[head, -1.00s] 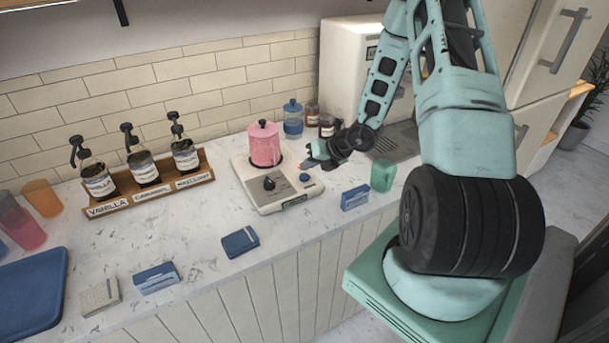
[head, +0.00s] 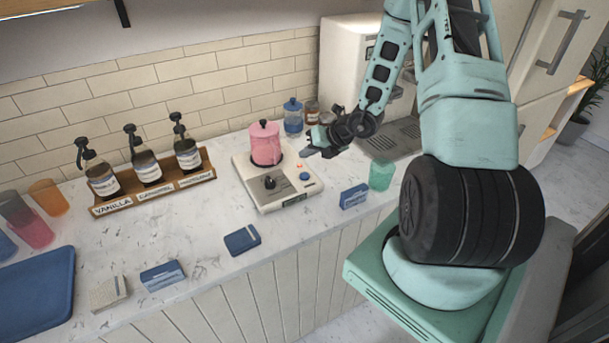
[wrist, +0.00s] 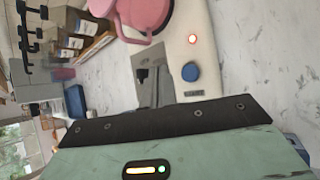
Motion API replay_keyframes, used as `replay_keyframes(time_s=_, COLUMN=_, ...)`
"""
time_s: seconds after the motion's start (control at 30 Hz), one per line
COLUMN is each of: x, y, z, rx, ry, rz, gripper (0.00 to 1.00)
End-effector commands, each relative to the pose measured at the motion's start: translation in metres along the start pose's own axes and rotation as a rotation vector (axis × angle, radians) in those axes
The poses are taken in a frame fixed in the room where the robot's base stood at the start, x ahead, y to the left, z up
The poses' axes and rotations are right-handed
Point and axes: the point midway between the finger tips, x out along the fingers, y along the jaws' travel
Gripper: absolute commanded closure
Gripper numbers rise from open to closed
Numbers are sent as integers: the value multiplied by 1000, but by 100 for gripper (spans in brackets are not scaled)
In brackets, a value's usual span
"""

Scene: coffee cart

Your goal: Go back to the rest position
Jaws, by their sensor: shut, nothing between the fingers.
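My gripper (head: 308,152) is shut and empty. In the head view it hangs in the air above the right side of the white heating base, apart from it. The wrist view looks down past my gripper (wrist: 150,90) at the base. The base (head: 290,194) carries a pink lidded pot (head: 265,145) at its back.
A green cup (head: 381,175) and a blue box (head: 354,197) stand right of the base. Blue jar (head: 292,118) and small jars are behind. Syrup bottles on a wooden rack (head: 190,181) are left. Blue tray (head: 35,290) is at far left. The front counter has open room between small items.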

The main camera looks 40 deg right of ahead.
Motion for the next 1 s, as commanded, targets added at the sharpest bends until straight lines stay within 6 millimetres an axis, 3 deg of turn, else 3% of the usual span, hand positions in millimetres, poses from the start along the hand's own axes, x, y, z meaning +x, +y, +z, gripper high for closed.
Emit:
replay_keyframes(time_s=0.4, x=0, y=1, z=0, rx=-5, ry=1, rz=2, gripper=100)
replay_keyframes(time_s=0.47, x=4, y=18, z=-2, rx=-79, ry=20, rz=32, gripper=100)
replay_keyframes(time_s=0.57, x=11, y=65, z=-10, rx=-295, ry=74, rz=118, gripper=100)
replay_keyframes(time_s=0.67, x=14, y=130, z=-34, rx=-623, ry=149, rz=252, gripper=100)
replay_keyframes(time_s=0.8, x=2, y=217, z=-89, rx=-1154, ry=249, rz=482, gripper=100)
replay_keyframes(time_s=0.9, x=-18, y=266, z=-141, rx=-1571, ry=309, rz=675, gripper=100)
replay_keyframes(time_s=1.0, x=-45, y=296, z=-193, rx=-1997, ry=353, rz=882, gripper=100)
